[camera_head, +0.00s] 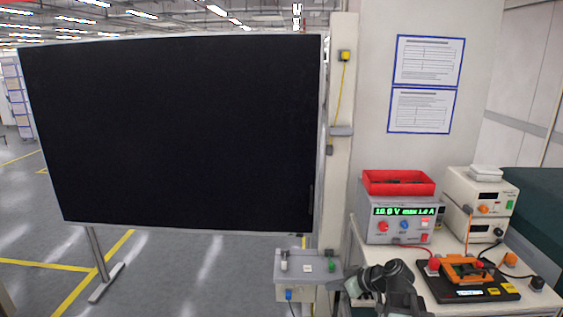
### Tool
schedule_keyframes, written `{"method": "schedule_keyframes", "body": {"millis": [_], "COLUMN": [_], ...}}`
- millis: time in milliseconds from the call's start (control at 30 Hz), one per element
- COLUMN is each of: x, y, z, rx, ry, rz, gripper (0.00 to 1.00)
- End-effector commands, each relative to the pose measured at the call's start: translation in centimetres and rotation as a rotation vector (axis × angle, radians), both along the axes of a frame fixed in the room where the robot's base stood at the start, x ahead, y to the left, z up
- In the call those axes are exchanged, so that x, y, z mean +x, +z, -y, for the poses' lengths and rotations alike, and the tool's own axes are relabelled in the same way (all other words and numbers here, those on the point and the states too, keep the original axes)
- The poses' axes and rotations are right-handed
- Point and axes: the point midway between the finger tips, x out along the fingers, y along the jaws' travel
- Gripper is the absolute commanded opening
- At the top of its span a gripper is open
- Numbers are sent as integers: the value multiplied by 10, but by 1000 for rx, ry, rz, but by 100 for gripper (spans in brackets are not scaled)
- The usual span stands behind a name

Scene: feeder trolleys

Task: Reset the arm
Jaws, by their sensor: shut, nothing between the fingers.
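My dark grey arm shows at the bottom, right of centre, bent over with its rounded joint uppermost. Its end, my gripper (353,288), points left, between the grey control box (308,267) and the bench (443,259). The gripper looks shut and empty; the fingers are small and hard to make out. The lower part of the arm runs out of the bottom edge.
A power supply (399,222) carries a red bin (398,183). Beside it stands a cream instrument (481,207). A black board with an orange fixture (466,270) and cables lies in front. A large black screen (180,130) stands left; floor below it is open.

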Motion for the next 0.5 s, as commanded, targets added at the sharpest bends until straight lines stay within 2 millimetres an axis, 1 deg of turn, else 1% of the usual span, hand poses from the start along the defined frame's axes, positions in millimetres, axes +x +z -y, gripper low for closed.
{"method": "schedule_keyframes", "body": {"millis": [33, 100, 167, 200, 233, 267, 333, 400, 500], "x": [-12, -31, -49, -63, -72, -81, -98, -111, -126], "y": [-6, -20, -32, -41, -46, -52, -62, -69, -72], "z": [-30, -61, -80, -87, -89, -88, -72, -46, -21], "rx": [-29, -83, -141, -188, -223, -257, -327, -380, -428], "ry": [34, 54, 48, 26, 0, -36, -149, -289, -474], "rz": [-63, -170, -269, -341, -392, -440, -544, -630, -721], "gripper": [0, 0, 0, 0, 0, 0, 0, 0, 0]}}
